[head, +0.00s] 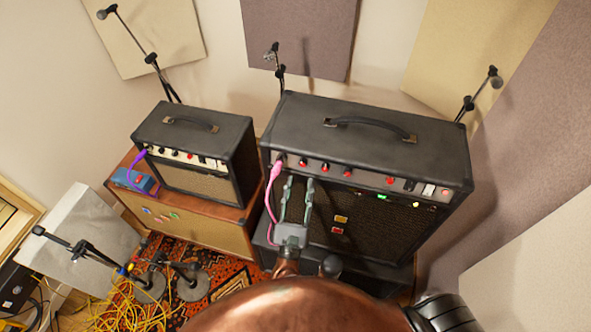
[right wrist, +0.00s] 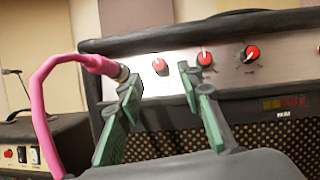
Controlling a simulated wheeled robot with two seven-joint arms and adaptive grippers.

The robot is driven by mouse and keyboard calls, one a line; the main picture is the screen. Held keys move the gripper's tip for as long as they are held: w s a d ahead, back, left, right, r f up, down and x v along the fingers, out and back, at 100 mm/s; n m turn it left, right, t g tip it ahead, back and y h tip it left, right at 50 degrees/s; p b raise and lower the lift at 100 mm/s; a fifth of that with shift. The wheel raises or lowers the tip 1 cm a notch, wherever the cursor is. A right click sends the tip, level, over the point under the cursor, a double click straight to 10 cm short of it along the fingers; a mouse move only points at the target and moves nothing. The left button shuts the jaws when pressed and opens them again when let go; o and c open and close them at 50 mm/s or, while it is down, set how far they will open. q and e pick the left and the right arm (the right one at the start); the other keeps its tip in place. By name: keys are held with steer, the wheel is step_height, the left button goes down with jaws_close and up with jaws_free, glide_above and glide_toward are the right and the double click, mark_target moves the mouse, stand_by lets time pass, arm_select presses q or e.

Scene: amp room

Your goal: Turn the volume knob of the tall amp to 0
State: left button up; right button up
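The tall amp (head: 372,140) stands on the right in the head view, black with a silver control panel (head: 372,178). Red-capped knobs line the panel. The leftmost knob (right wrist: 160,66) shows between my fingertips in the right wrist view, with two more knobs (right wrist: 205,58) (right wrist: 251,53) to its right. The labels are too small to read, so I cannot tell which is volume. My right gripper (head: 299,184) is open and empty in front of the panel's left end, its fingers (right wrist: 160,84) pointing at the leftmost knob. No contact is visible. My left gripper is out of view.
A pink cable (head: 270,190) plugs into the panel just left of the leftmost knob, close to my left finger. A smaller amp (head: 194,150) stands on a brown cabinet (head: 190,218) to the left. Microphone stands and yellow cables (head: 120,305) clutter the left floor.

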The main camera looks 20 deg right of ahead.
mark_target(303, 165)
steer(key=p+x, duration=0.1)
steer(key=x, duration=0.3)
steer(key=shift+a+r, duration=0.1)
steer(key=shift+w, duration=0.35)
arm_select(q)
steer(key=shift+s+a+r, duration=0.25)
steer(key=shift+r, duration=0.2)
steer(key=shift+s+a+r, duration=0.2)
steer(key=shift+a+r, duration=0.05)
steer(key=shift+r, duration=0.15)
arm_select(e)
steer(key=shift+r, duration=0.1)
jaws_close()
